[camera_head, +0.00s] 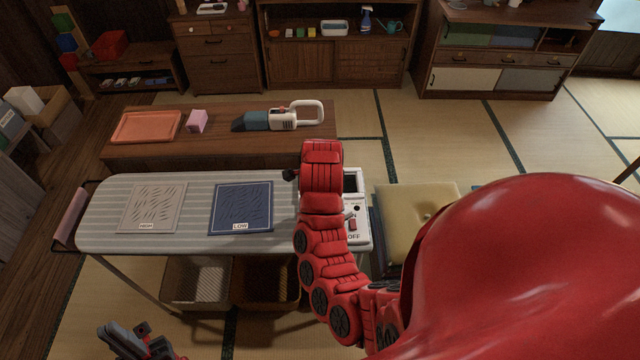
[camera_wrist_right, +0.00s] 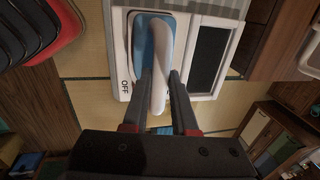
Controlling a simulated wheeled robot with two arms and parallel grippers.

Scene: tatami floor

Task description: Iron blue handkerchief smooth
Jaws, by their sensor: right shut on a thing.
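The blue handkerchief (camera_head: 241,207) lies wrinkled on the striped ironing board (camera_head: 190,188), with a LOW label at its front edge. A beige handkerchief (camera_head: 152,208) labelled HIGH lies wrinkled to its left. My right gripper (camera_wrist_right: 159,75) is shut on the white handle of the blue and white iron (camera_wrist_right: 141,40). The iron is at the white panel (camera_wrist_right: 118,60), which bears an OFF mark. In the head view my red right arm hides the iron and that gripper. My left gripper (camera_head: 137,342) is low at the bottom left, away from the board; its finger gap is unclear.
A low wooden table (camera_head: 220,152) behind the board holds an orange tray (camera_head: 147,126), a pink block (camera_head: 197,121) and a white-handled appliance (camera_head: 278,119). Baskets (camera_head: 198,283) sit under the board. A tan cushioned seat (camera_head: 412,210) stands to the right.

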